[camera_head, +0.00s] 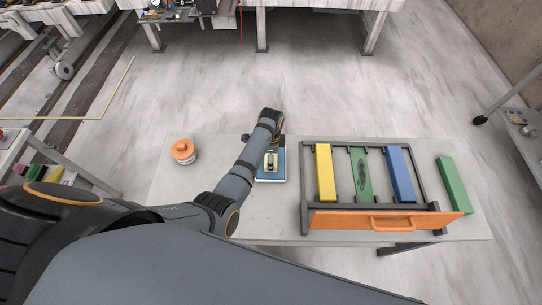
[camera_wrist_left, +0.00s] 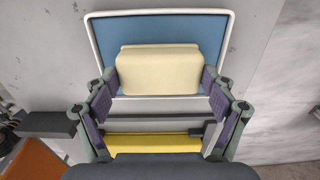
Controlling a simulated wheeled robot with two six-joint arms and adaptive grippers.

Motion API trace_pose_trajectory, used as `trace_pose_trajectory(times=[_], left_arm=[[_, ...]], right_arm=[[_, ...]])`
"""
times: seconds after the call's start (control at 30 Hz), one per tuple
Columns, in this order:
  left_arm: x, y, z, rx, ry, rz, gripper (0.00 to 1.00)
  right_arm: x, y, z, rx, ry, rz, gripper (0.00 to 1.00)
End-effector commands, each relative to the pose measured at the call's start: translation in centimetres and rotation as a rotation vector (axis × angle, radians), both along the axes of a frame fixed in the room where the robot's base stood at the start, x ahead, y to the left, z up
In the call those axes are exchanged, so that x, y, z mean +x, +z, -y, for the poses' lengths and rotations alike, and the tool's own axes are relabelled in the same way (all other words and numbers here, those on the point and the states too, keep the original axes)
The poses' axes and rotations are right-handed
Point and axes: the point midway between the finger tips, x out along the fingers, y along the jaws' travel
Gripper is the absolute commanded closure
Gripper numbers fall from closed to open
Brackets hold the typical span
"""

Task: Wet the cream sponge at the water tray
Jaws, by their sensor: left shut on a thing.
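The cream sponge (camera_wrist_left: 160,71) is a pale rounded block between the fingers of my left gripper (camera_wrist_left: 162,92), which is shut on it. In the left wrist view it overlaps the water tray (camera_wrist_left: 105,31), a blue rectangle with a white rim. In the head view the tray (camera_head: 281,178) lies on the slab under the end of my left arm, with the sponge (camera_head: 271,155) partly hidden by the gripper. I cannot tell whether the sponge touches the water or hangs just above it. My right gripper is not in view.
An orange-lidded jar (camera_head: 184,151) stands left of the tray on the stone slab (camera_head: 212,150). To the right is a dark rack (camera_head: 304,186) with yellow, green and blue bars and an orange handled front (camera_head: 345,220). A green block (camera_head: 453,185) lies beyond it.

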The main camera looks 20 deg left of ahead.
Motion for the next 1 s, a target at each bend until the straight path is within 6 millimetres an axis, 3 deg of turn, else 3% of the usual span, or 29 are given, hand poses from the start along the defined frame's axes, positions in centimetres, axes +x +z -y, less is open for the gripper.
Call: trace_pose_trajectory(times=[1.0], left_arm=[[-0.07, -0.14, -0.01, 0.0, 0.0, -0.002, 0.41]], right_arm=[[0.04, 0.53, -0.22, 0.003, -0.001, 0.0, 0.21]])
